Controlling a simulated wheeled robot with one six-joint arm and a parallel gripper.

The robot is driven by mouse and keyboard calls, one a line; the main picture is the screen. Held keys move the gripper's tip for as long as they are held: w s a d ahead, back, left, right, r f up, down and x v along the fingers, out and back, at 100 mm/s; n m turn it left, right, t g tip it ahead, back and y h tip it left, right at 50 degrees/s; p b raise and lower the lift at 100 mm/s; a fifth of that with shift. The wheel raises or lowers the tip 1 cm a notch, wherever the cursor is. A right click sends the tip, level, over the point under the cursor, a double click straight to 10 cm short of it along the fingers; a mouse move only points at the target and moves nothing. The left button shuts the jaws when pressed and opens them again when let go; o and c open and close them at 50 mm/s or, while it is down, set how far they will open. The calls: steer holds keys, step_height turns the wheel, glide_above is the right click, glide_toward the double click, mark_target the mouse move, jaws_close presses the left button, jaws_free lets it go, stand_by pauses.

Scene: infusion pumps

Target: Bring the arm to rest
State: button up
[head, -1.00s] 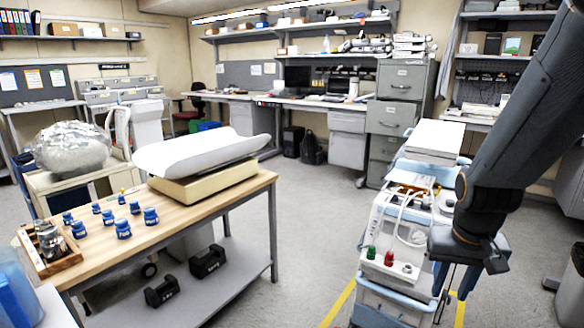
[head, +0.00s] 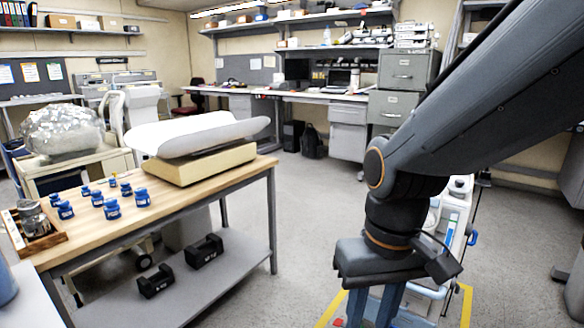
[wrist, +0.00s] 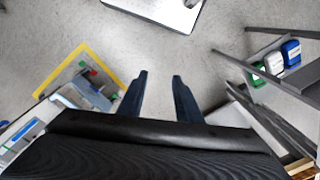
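My gripper (head: 372,308) hangs at the end of my dark arm in the right half of the head view, pointing down in front of the wheeled pump cart. In the wrist view both dark fingers of my gripper (wrist: 159,95) stand apart with bare grey floor between them. It is open and holds nothing. The pump cart (head: 455,235) is partly hidden behind my arm. It also shows in the wrist view (wrist: 85,95), left of the fingers.
A wooden table (head: 90,240) with several blue-capped jars and a white scale (head: 195,135) stands at left. Two black weights lie on its lower shelf (head: 215,275). Yellow tape (head: 330,308) marks the floor around the cart. The floor between table and cart is clear.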

steer(key=d+r+m+p, duration=0.2)
steer(key=d+r+p, duration=0.5)
steer(key=p, duration=0.9)
steer(key=shift+s+d+r+h, duration=0.25)
steer(key=shift+r+h, duration=0.05)
steer(key=shift+r, duration=0.6)
